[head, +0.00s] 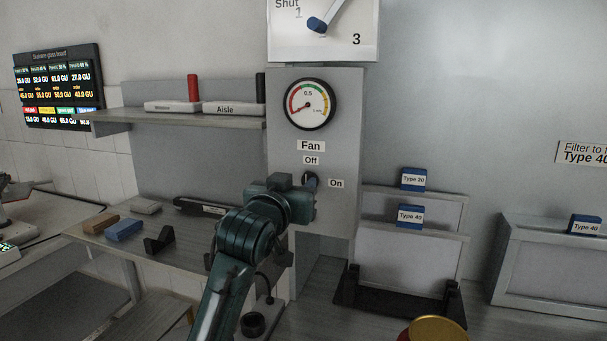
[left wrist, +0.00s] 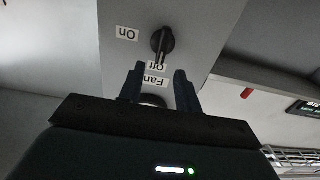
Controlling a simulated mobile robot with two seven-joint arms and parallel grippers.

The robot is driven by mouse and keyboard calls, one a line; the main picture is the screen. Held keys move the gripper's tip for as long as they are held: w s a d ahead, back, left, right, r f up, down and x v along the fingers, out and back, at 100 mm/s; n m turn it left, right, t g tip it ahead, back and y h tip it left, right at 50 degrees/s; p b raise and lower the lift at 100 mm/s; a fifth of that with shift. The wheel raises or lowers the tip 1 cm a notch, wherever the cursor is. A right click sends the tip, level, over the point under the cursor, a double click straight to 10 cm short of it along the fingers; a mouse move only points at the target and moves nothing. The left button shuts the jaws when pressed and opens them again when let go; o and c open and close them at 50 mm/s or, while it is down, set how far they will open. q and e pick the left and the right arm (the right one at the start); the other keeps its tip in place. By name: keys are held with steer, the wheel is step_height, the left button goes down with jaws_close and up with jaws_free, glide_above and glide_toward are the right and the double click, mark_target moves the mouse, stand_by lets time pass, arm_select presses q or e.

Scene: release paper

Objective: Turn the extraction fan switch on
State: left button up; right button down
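The fan switch (head: 311,181) is a dark rotary knob on the grey panel, below the "Fan" (head: 311,146) and "Off" (head: 311,160) labels and left of the "On" label (head: 336,183). In the left wrist view, which is upside down, the knob (left wrist: 162,42) has its handle pointing at "Off". My left gripper (head: 311,198) is at the panel, close to the knob and partly covering it in the head view. Its fingers (left wrist: 159,70) are spread, with the labels showing between them; the knob lies just beyond the tips. I cannot tell whether they touch the panel. My right gripper is not visible.
A round gauge (head: 310,104) sits above the switch. A shelf (head: 180,119) with labelled holders is at left, above a bench (head: 90,237) with small blocks. Filter frames (head: 410,262) stand to the right of the panel.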

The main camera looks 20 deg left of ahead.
mark_target(306, 177)
arm_select(q)
steer(key=shift+w+p, duration=0.3)
steer(key=shift+w, duration=1.65)
steer(key=shift+c, duration=0.2)
jaws_close()
